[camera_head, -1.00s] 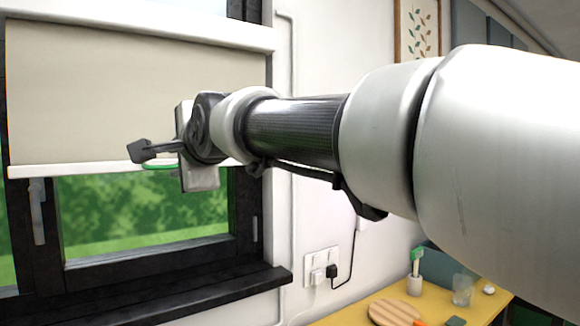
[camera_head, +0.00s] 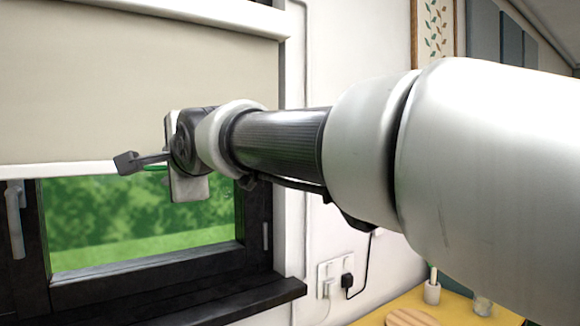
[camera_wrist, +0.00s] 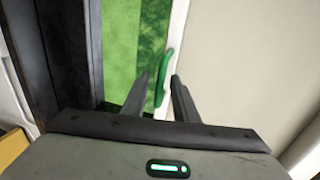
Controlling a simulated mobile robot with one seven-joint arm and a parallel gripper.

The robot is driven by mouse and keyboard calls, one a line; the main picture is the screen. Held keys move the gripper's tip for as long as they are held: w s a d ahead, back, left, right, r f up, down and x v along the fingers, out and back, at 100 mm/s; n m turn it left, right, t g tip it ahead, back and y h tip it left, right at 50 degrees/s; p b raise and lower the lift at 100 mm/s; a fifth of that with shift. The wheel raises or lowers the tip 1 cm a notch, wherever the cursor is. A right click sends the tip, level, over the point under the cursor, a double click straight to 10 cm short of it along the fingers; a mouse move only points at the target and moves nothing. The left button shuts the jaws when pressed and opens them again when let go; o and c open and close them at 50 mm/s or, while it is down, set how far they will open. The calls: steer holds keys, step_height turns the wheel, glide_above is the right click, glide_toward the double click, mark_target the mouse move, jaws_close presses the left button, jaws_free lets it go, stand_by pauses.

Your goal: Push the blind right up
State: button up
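The cream blind (camera_head: 100,80) hangs over the upper part of the window, with its white bottom bar (camera_head: 50,170) above the lower glass. In the wrist view the blind (camera_wrist: 245,60) fills the right side, with the white bar (camera_wrist: 182,25) along its edge. A green pull (camera_wrist: 166,68) sits on the bar, and part of it shows in the head view (camera_head: 155,168). My gripper (camera_wrist: 159,76) is open, with its fingertips on either side of the pull. In the head view my gripper (camera_head: 126,162) is at the bar's height. Whether the fingers touch the pull is unclear.
The dark window frame (camera_head: 150,285) and a window handle (camera_head: 15,220) are below the blind. A socket with a plug (camera_head: 335,275) is on the wall to the right. A yellow table (camera_head: 450,308) stands at the lower right.

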jaws_close()
stand_by(1.4)
